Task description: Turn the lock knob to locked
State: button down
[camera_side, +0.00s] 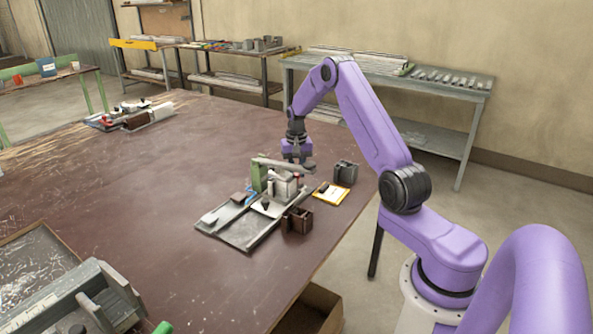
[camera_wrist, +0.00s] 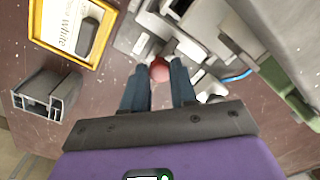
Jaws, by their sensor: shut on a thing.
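The clamp fixture (camera_side: 240,226) stands near the right edge of the brown bench, with a grey base plate, grey blocks and a green upright. A red round knob (camera_wrist: 159,71) shows between my fingertips in the wrist view. My gripper (camera_wrist: 158,75) is shut on this knob, with one dark finger on either side. In the side view my gripper (camera_side: 297,165) points down over the fixture's back part, and the fingertips are hard to make out. I cannot read any lock marking.
A yellow-framed card (camera_side: 331,193) lies beside the fixture. A grey profile block (camera_side: 345,173) and a brown block (camera_side: 297,221) stand close by. A blue hose (camera_wrist: 237,76) runs near the fixture. The bench middle is clear; a grey tray (camera_side: 40,270) sits front left.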

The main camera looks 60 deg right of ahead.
jog(key=c, duration=0.9)
grip_release()
jog(key=shift+r, duration=0.1)
notch_tip(320, 180, up, 17)
jog(key=shift+r, duration=0.15)
